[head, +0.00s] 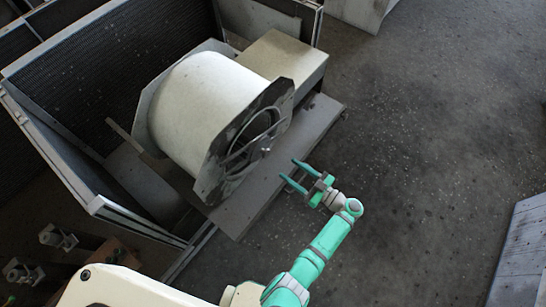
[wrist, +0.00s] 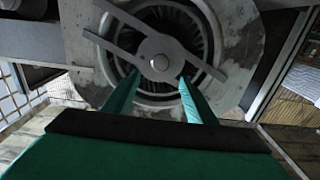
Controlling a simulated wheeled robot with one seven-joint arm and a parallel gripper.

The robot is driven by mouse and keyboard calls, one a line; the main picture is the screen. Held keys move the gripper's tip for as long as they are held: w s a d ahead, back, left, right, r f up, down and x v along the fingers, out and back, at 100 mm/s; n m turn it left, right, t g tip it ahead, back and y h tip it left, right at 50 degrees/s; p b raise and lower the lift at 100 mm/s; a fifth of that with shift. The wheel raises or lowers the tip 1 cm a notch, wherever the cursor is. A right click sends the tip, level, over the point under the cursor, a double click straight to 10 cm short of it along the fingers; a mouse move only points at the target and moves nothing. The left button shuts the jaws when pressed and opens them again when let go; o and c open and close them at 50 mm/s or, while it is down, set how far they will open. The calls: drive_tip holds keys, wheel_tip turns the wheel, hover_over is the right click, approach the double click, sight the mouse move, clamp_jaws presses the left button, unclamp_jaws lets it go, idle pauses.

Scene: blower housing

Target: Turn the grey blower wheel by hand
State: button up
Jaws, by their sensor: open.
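The blower housing (head: 200,110) is a large pale drum with grey end plates, lying on a platform. The blower wheel (head: 257,127) sits inside the round opening of the near end plate, behind a grey bracket with a central hub. In the wrist view the wheel's dark fins (wrist: 172,22) show around the bracket and hub (wrist: 158,58). My gripper (head: 294,172) is open, with two green fingers apart, in front of the opening and to its right. In the wrist view its fingertips (wrist: 160,80) lie across the lower part of the opening. I cannot tell whether they touch anything.
A pale box (head: 284,58) stands behind the housing on the same platform (head: 250,205). Dark-meshed cabinet panels (head: 120,50) enclose the left and back. The grey floor (head: 430,120) to the right is clear, with a grey panel (head: 522,255) at the lower right edge.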

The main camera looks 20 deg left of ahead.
sight(268, 154)
drive_tip(key=x, duration=0.9)
drive_tip(key=shift+a, duration=0.4)
drive_tip(key=shift+w+f, duration=0.1)
clamp_jaws()
